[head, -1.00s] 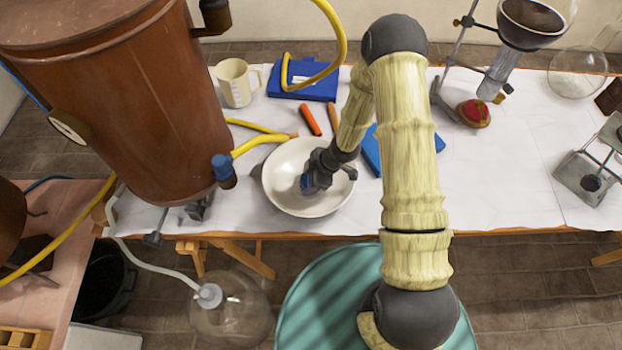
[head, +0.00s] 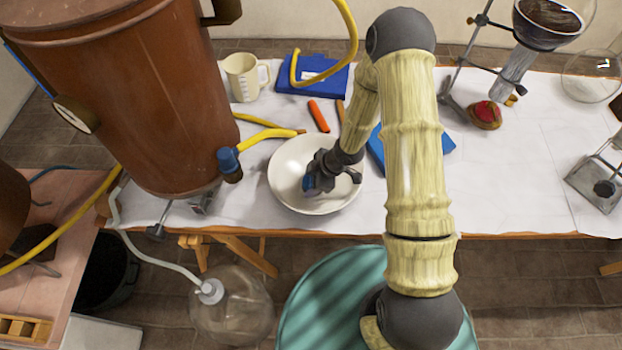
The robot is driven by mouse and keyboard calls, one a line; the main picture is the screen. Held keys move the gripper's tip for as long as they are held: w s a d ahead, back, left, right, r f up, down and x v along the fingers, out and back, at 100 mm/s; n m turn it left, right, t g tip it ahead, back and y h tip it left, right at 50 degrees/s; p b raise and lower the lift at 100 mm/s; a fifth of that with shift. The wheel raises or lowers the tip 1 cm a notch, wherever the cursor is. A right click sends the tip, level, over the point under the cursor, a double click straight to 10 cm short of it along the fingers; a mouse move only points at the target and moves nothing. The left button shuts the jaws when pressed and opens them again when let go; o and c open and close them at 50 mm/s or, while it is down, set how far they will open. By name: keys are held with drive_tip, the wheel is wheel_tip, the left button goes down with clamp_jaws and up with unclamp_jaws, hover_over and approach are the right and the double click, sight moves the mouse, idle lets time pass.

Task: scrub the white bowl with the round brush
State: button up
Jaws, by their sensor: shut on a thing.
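The white bowl (head: 290,172) stands upright on the white-covered table, near its front edge. My gripper (head: 311,184) reaches down into the bowl from the upper right. It is shut on a small dark blue thing (head: 308,183), which I take to be the round brush. The blue thing is low inside the bowl. Its underside is hidden, so I cannot tell for sure whether it touches the bowl wall. My gripper and wrist cover the bowl's right middle part.
A large brown vessel (head: 130,100) with yellow hoses stands close left of the bowl. Behind the bowl are a beige jug (head: 243,78), an orange stick (head: 318,115) and a blue book (head: 312,82). A red-topped round thing (head: 486,114) and glassware stand right. The table's right front is mostly clear.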

drive_tip(key=shift+r, duration=0.1)
drive_tip(key=shift+w+d+r+p, duration=0.1)
drive_tip(key=shift+w+r+p, duration=0.1)
drive_tip(key=shift+r+p, duration=1.6)
drive_tip(key=shift+w+d+r+p, duration=0.1)
drive_tip(key=shift+w+r+p, duration=0.1)
drive_tip(key=shift+r+p, duration=1.6)
drive_tip(key=shift+w+d+r+p, duration=0.1)
drive_tip(key=shift+w+r+p, duration=0.1)
drive_tip(key=shift+r+p, duration=1.6)
drive_tip(key=shift+f, duration=0.3)
drive_tip(key=shift+r+p, duration=0.15)
drive_tip(key=shift+p, duration=0.2)
wheel_tip(320, 180, up, 4)
drive_tip(key=p, duration=0.3)
drive_tip(key=shift+p, duration=0.3)
